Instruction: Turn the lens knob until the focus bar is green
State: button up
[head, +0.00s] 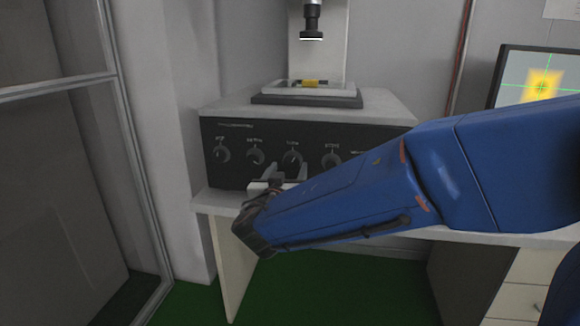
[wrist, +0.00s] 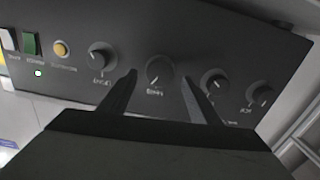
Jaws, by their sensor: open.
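A dark control panel (head: 235,176) carries a row of round knobs; their labels are too small to read surely, so I cannot tell which is the lens knob. My gripper (head: 288,170) is open in front of the third knob from the left (head: 292,159). In the wrist view, turned upside down, that knob (wrist: 160,70) sits between the two spread fingertips of my gripper (wrist: 160,78). I cannot tell whether they touch it. The monitor (head: 541,80) shows a blurred yellow patch with green crosshairs. Its lower part is hidden by my arm, and no focus bar is visible.
Neighbouring knobs (wrist: 215,82) (wrist: 102,57) lie close on both sides of the fingers. A green switch (wrist: 30,43) and a yellow button (wrist: 61,49) are farther along the panel. The desk edge (head: 225,204) runs below. A glass door frame (head: 130,150) stands at the left.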

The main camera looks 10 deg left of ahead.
aim_at(291, 163)
jog(key=shift+w+d, duration=0.15)
jog(key=shift+w, duration=1.4)
jog(key=c, duration=1.1)
jog(key=shift+o, duration=0.2)
